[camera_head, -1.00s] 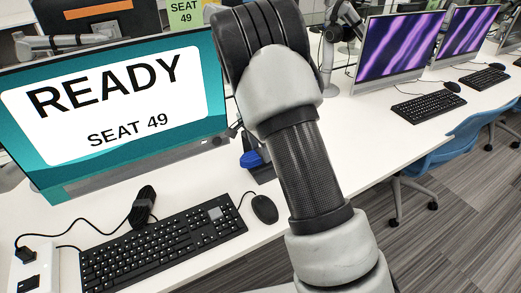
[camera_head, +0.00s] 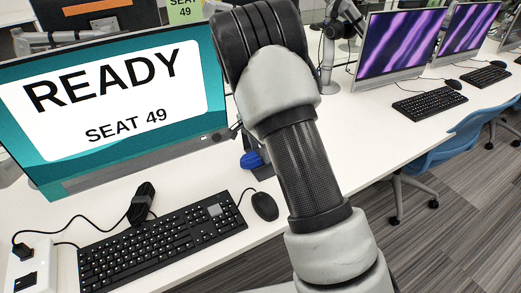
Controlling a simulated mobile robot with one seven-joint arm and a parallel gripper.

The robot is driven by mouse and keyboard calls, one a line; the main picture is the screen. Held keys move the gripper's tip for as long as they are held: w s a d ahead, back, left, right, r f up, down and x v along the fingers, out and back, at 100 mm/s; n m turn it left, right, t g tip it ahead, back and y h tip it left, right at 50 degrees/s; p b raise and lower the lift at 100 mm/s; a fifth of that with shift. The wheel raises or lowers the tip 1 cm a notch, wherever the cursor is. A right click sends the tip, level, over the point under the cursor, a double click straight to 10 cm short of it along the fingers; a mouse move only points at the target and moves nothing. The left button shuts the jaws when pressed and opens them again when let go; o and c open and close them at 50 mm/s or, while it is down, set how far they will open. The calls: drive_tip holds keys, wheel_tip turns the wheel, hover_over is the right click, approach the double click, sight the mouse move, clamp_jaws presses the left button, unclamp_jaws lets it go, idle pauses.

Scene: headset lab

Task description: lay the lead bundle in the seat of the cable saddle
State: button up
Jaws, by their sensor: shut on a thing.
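A black bundled lead (camera_head: 143,202) shows on the white desk, behind the keyboard and below the READY monitor. A thin black cord runs from near it to a plug on a white socket box. I cannot tell whether it is the task's lead bundle. A small blue piece (camera_head: 252,160) on a dark base stands right of the monitor, partly covered by my arm. I cannot tell whether it is the cable saddle. My arm fills the middle of the view, and my gripper is hidden behind it.
The READY monitor (camera_head: 112,100) stands at the left. A keyboard (camera_head: 160,240), a mouse (camera_head: 264,206) and the white socket box (camera_head: 35,262) lie before it. Bare desk (camera_head: 375,140) shows right of my arm. A blue chair (camera_head: 445,152) stands at the right edge.

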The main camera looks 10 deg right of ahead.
drive_tip(key=shift+f, duration=0.15)
drive_tip(key=o, duration=1.2)
drive_tip(key=p+v, duration=0.3)
drive_tip(key=v, duration=1.4)
drive_tip(key=shift+a, duration=0.1)
drive_tip(key=s+d+r+n+t+y, duration=0.1)
drive_tip(key=s+r+n, duration=0.3)
drive_tip(key=s, duration=0.6)
drive_tip(key=s+d+r+n+t, duration=0.1)
drive_tip(key=s+r+n, duration=0.35)
drive_tip(key=s, duration=0.55)
drive_tip(key=s+d+r+n+t+y, duration=0.1)
drive_tip(key=s+r+n, duration=0.35)
drive_tip(key=s, duration=0.45)
drive_tip(key=r+p, duration=1)
drive_tip(key=s+r+p, duration=0.1)
drive_tip(key=r+p, duration=0.4)
drive_tip(key=r, duration=0.1)
drive_tip(key=shift+p, duration=0.35)
